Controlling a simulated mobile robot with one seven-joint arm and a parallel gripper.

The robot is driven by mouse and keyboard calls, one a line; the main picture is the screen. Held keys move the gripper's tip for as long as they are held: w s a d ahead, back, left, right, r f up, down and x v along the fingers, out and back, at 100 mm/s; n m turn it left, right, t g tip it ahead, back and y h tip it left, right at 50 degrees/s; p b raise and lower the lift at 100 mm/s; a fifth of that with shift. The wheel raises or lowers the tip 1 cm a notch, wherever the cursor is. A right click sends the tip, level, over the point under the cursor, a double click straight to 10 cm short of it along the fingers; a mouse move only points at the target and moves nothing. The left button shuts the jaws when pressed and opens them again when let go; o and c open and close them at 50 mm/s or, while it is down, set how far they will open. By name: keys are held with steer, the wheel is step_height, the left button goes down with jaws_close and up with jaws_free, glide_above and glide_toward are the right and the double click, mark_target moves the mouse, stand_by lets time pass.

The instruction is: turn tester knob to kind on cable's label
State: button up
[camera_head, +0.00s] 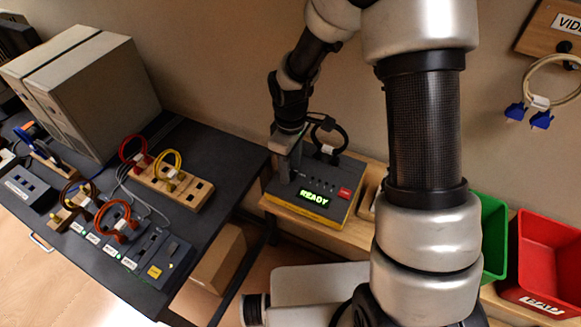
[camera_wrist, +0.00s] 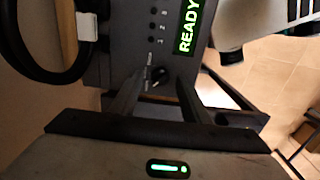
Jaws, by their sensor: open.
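The tester (camera_head: 312,199) is a grey box with yellow sides on a wooden bench. Its display reads READY in green, beside a red button. Its small dark knob (camera_wrist: 159,75) shows in the wrist view with a light pointer mark; small print beside it is unreadable. My gripper (camera_wrist: 163,84) is open, with its fingertips on either side of the knob; I cannot tell whether they touch it. In the head view my gripper (camera_head: 288,168) hides the knob. A black cable (camera_head: 337,131) is looped at the tester's back, with a white label (camera_wrist: 87,26) whose text is unreadable.
Green (camera_head: 494,240) and red (camera_head: 548,262) bins stand at the right. A dark table (camera_head: 225,158) at the left holds wooden cable racks and coloured cables. A cable with blue connectors (camera_head: 541,120) hangs on the wall.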

steer(key=shift+f, duration=0.55)
steer(key=c, duration=1)
steer(key=shift+c, duration=0.2)
